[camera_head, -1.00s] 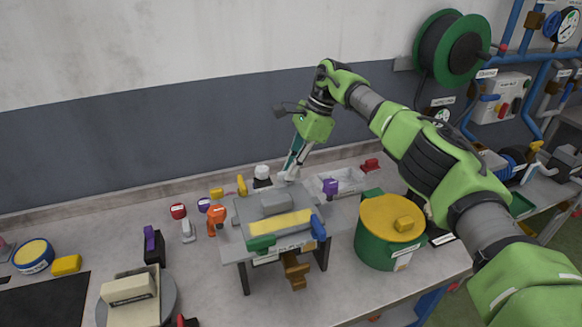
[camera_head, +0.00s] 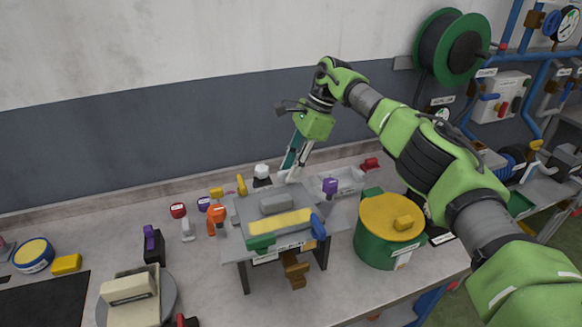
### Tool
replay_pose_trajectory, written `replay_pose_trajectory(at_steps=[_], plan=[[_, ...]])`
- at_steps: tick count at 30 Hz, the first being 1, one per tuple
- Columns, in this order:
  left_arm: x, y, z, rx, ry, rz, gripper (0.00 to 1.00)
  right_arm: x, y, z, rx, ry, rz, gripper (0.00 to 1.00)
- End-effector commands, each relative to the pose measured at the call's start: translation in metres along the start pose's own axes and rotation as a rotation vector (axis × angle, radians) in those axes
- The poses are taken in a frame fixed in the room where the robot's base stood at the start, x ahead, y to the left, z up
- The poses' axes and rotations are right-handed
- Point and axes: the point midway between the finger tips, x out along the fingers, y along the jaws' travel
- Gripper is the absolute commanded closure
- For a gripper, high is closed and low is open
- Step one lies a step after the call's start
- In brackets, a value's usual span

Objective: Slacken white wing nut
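A small white piece, which looks like the white wing nut (camera_head: 281,178), shows at the back right of the grey raised fixture (camera_head: 240,243). My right gripper (camera_head: 291,174) reaches down from above, with its fingertips right at this piece. The fingers, one teal and one pale grey, overlap the piece in the view. I cannot tell whether they are closed on it or only beside it. Other coloured wing-shaped parts sit around the fixture: orange (camera_head: 216,216), green (camera_head: 261,242), blue (camera_head: 318,227) and yellow (camera_head: 242,186). My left gripper is out of view.
A green pot with a yellow lid (camera_head: 385,215) stands right of the fixture, below my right arm. A clear tray (camera_head: 350,182) with a purple part (camera_head: 330,186) lies behind it. A white-topped black block (camera_head: 262,173) stands close left of the fingers.

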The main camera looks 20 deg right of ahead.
Motion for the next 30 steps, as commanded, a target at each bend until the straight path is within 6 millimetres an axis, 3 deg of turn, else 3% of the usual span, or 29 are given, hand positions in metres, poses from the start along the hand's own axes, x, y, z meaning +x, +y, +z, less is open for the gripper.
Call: replay_pose_trajectory(at_steps=[9,15,30], plan=[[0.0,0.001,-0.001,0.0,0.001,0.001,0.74,-0.05,-0.001,0.001,0.001,0.0,-0.005,0.74],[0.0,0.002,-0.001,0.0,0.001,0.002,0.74,-0.07,-0.001,0.0,0.001,0.0,-0.003,0.74],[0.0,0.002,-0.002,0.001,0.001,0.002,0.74,-0.073,0.0,0.0,0.0,0.0,-0.001,0.74]])
